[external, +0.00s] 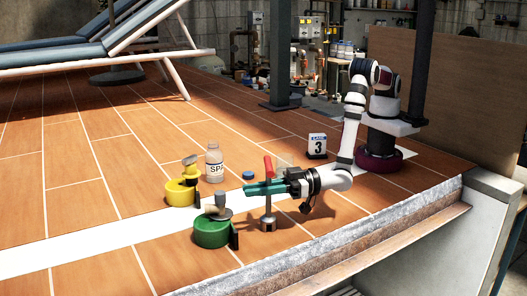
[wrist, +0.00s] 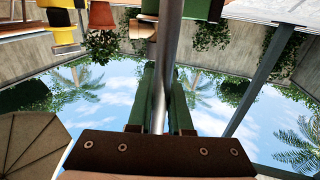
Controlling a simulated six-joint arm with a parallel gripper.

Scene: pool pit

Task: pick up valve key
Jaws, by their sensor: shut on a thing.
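The valve key (external: 268,166) has a red crossbar handle on top, a grey metal shaft and a wider socket end below. It is upright. My gripper (external: 264,187) reaches in level from the right, its green fingers shut around the shaft below the handle. In the wrist view the shaft (wrist: 168,50) runs between the green fingers of my gripper (wrist: 163,80). I cannot tell whether the lower end touches the tiled deck.
A green canister (external: 212,234) stands close to the left of the key. A yellow canister (external: 180,192), a white bottle (external: 214,166) and a blue cap (external: 248,175) are behind left. A sign with a 3 (external: 317,145) stands behind. The pit edge (external: 340,240) is in front.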

